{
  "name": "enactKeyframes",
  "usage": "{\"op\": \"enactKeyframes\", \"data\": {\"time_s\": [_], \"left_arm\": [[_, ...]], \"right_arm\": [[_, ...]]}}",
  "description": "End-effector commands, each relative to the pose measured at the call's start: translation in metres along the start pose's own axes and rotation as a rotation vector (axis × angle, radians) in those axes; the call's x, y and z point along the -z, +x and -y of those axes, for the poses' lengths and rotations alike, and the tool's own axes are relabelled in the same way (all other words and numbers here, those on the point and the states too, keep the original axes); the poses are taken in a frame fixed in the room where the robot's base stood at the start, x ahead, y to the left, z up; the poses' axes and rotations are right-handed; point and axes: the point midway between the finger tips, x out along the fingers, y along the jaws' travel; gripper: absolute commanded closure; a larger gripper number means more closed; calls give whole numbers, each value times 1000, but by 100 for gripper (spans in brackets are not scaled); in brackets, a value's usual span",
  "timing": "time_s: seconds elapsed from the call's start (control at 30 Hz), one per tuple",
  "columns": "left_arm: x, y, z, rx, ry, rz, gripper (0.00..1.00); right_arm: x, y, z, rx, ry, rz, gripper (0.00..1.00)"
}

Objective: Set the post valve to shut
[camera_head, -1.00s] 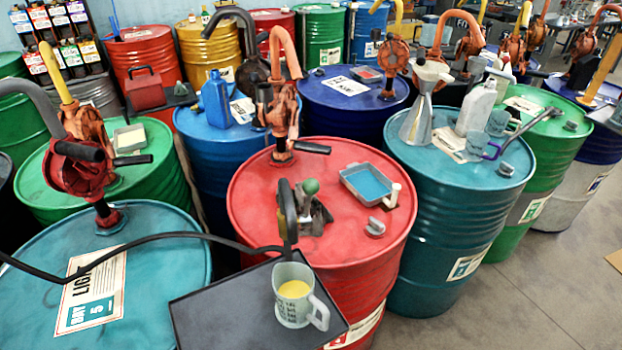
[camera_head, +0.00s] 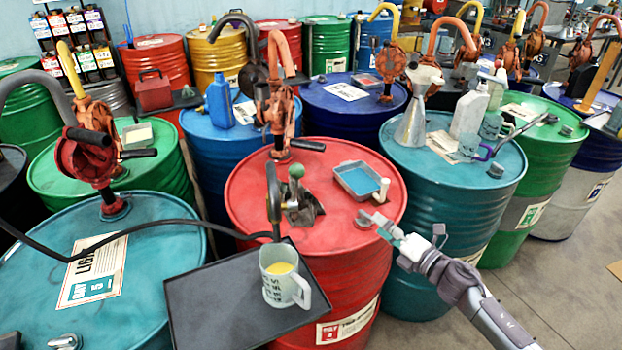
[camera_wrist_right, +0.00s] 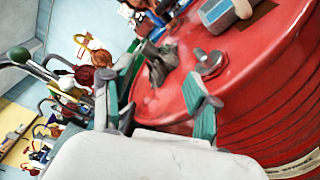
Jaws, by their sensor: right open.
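The post valve (camera_head: 296,185), a short upright lever with a green ball knob on a dark metal bracket, stands on the red drum (camera_head: 245,190) beside the black curved spout (camera_head: 273,190). My left gripper is not in view.
A mug (camera_head: 283,275) with yellow liquid stands on a black tray (camera_head: 205,300) in front of the red drum. A black hose (camera_head: 150,225) runs left from the spout. A grey tray (camera_head: 355,180) and a metal bung (camera_head: 364,220) sit on the red drum. Pumps stand behind.

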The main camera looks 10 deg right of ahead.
Motion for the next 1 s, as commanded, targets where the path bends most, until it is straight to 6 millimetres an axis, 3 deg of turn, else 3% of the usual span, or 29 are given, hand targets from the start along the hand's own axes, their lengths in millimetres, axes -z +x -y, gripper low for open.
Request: {"op": "enactKeyframes", "data": {"time_s": [0.03,0.2,0.3,0.43,0.57,1.0], "left_arm": [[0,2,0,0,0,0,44],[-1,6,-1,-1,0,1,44],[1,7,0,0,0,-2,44],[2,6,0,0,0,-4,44],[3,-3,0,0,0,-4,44],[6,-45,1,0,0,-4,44]], "right_arm": [[-7,6,-39,-72,-142,-40,40],[1,1,-157,-302,-688,-182,40],[13,-8,-196,-390,-925,-235,40],[21,-14,-215,-437,-1053,-262,40],[25,-4,-221,-441,-1060,-262,40],[61,75,-242,-439,-1053,-261,40]]}}
